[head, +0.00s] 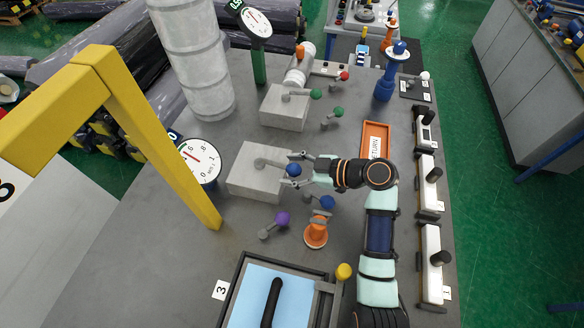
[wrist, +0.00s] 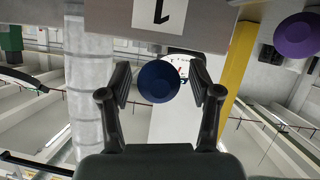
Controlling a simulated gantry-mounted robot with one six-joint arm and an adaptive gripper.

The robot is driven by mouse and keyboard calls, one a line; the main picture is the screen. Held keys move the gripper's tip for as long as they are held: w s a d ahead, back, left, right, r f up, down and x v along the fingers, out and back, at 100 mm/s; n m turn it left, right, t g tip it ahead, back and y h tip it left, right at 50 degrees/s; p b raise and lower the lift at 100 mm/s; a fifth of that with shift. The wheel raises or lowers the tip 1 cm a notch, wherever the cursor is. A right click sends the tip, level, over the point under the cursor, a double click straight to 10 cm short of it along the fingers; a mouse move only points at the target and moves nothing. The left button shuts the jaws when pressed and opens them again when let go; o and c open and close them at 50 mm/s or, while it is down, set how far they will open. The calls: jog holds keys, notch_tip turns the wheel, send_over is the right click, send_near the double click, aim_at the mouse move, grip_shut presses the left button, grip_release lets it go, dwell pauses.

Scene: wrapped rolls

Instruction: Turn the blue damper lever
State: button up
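A lever with a round blue knob (head: 293,170) sticks out from the front grey block (head: 257,172) in the head view. My gripper (head: 297,168) reaches in from the right with its fingers on either side of this knob. In the wrist view the blue knob (wrist: 158,82) lies between the two fingertips of my gripper (wrist: 160,80). A gap shows on both sides, so the gripper looks open and apart from the knob. The lever's arm is mostly hidden behind the knob in the wrist view.
Another blue-knobbed lever (head: 327,202) stands near an orange base (head: 316,235), with a purple-knobbed lever (head: 282,219) to its left. The purple knob (wrist: 296,36) is at upper right in the wrist view. A yellow frame (head: 150,130) and a gauge (head: 200,161) stand left of the block.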

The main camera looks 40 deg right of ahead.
jog(key=v, duration=1.2)
dwell(0.3)
